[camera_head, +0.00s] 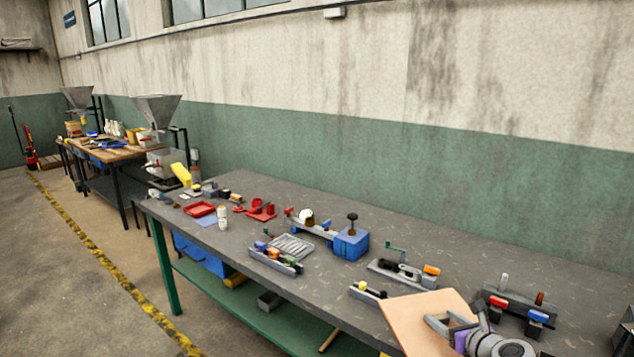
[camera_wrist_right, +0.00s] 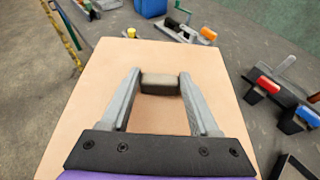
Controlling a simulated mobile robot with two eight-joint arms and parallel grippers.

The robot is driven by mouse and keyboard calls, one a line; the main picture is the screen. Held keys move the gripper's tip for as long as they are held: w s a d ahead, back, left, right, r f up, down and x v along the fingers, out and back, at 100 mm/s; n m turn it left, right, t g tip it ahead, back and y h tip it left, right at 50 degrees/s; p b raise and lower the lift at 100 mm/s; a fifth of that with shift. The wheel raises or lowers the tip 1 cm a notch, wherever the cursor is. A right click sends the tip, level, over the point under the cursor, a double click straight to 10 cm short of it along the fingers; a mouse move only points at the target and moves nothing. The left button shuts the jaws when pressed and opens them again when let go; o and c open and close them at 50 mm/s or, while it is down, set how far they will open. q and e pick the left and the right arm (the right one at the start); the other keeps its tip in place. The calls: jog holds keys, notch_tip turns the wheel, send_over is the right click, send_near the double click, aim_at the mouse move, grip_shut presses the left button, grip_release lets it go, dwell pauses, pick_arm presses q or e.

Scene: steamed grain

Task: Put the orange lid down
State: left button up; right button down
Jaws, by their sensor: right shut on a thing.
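The orange lid is a flat pale orange square board (camera_head: 408,312) at the lower right of the head view, by the front edge of the workbench. In the wrist view the lid (camera_wrist_right: 150,56) fills the middle, with a dark block-like handle (camera_wrist_right: 160,84) on its top. My right gripper (camera_head: 447,325) is over the lid, and in the wrist view its two grey fingers (camera_wrist_right: 161,88) are closed on the sides of that handle. The lid looks slightly tilted in the head view. I cannot tell whether it touches the bench. My left gripper is not in view.
The grey workbench (camera_head: 350,285) carries a blue box (camera_head: 351,244), a fixture with an orange piece (camera_head: 431,270), and a dark rack with red and blue handles (camera_head: 518,306) right of the lid. Clear bench top shows behind these and along the back.

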jog(key=s+a+f, duration=0.2)
jog(key=a+f, duration=0.1)
jog(key=a, duration=0.3)
jog(key=s+a+f+n+y, duration=0.1)
jog(key=s+a+f, duration=0.2)
jog(key=a, duration=0.3)
jog(key=shift+f+p, duration=0.45)
jog(key=shift+a, duration=0.1)
